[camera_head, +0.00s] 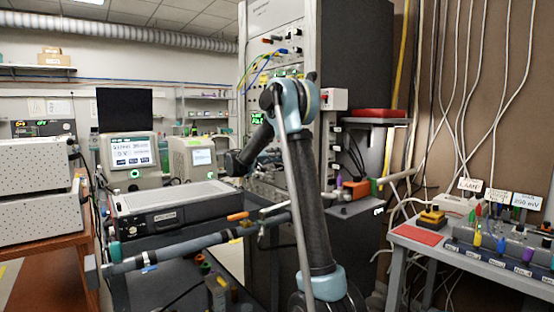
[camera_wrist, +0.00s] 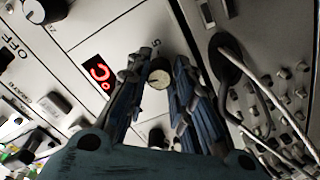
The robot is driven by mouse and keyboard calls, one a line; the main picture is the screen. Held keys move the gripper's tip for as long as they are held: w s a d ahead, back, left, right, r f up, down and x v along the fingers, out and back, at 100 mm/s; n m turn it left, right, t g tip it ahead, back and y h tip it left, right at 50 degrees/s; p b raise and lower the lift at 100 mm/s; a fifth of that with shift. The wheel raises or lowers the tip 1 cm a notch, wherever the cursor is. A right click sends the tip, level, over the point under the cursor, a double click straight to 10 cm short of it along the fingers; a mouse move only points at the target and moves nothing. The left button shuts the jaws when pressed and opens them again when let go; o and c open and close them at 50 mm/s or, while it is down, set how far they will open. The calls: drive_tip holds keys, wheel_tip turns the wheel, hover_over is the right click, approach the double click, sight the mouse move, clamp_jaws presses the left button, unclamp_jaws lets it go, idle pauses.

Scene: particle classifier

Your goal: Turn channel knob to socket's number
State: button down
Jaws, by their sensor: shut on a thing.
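In the wrist view a small round knob (camera_wrist: 158,78) with a pale face and dark rim sits on a light panel. My gripper (camera_wrist: 160,70) has its blue-grey fingers on both sides of the knob, closed on it. A red lit display (camera_wrist: 99,72) is just left of the knob; its single character is tilted and I cannot read it surely. A black plug with a cable (camera_wrist: 229,58) is in the panel to the right; no socket number is readable. In the head view the instrument rack (camera_head: 280,22) stands behind my arm, and my gripper is hidden there.
The wrist view also shows a larger dark knob (camera_wrist: 45,10) at upper left and rows of small connectors (camera_wrist: 290,92) at right, with loose cables. In the head view, coloured cables (camera_head: 262,68) hang on the rack, and a bench with coloured plugs (camera_head: 500,246) stands at right.

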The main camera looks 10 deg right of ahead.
drive_tip(key=shift+s+f+m, duration=0.15)
drive_tip(key=shift+f+m, duration=0.1)
drive_tip(key=shift+m, duration=0.35)
drive_tip(key=c, duration=1.5)
unclamp_jaws()
drive_tip(key=shift+c, duration=0.2)
drive_tip(key=shift+o, duration=0.9)
drive_tip(key=shift+r, duration=0.1)
drive_tip(key=shift+a, duration=0.1)
drive_tip(key=v, duration=1.1)
drive_tip(key=shift+a, duration=0.35)
drive_tip(key=shift+s, duration=0.1)
